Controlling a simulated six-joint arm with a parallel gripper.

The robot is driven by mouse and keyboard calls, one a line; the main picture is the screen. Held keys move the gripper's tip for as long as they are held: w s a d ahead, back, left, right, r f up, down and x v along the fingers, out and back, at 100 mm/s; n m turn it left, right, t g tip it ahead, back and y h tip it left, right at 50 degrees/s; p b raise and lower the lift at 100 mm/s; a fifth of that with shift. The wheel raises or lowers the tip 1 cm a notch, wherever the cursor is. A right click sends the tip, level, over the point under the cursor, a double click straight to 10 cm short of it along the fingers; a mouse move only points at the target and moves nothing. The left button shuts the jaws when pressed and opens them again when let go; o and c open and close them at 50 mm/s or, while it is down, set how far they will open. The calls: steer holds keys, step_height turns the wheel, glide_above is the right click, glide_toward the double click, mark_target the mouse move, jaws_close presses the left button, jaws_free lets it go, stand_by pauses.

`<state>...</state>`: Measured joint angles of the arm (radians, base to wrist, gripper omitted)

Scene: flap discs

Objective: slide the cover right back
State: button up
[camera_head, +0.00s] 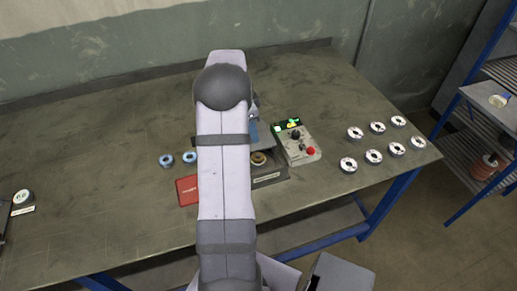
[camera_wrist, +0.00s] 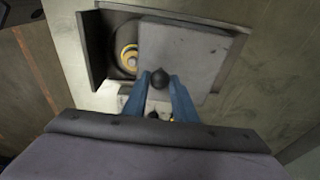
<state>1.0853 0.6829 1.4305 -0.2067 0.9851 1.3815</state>
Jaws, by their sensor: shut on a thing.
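The cover is a flat grey plate (camera_wrist: 185,50) with a round black knob (camera_wrist: 158,78), seen in the wrist view. It lies over the right part of a dark-walled housing (camera_wrist: 97,60). The left part is uncovered and shows a round spindle with a yellow ring (camera_wrist: 129,58). My gripper (camera_wrist: 159,79) has its two blue fingers closed around the knob. In the head view my arm hides most of the gripper and cover; the housing (camera_head: 272,178) and the yellowish spindle (camera_head: 259,158) show just right of the arm.
A control box (camera_head: 297,145) with a green display and red button stands right of the housing. Several flap discs (camera_head: 374,156) lie at the table's right. Two blue-ringed discs (camera_head: 166,160) and a red card (camera_head: 187,190) lie left of my arm. The table's left half is mostly clear.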

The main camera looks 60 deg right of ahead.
steer(key=shift+w+d+r+p, duration=0.15)
steer(key=shift+w+d+p, duration=1.65)
steer(key=shift+w+d, duration=0.35)
steer(key=o, duration=0.7)
steer(key=shift+o, duration=0.6)
steer(key=shift+s+a, duration=0.1)
step_height(320, 180, up, 8)
steer(key=p, duration=0.5)
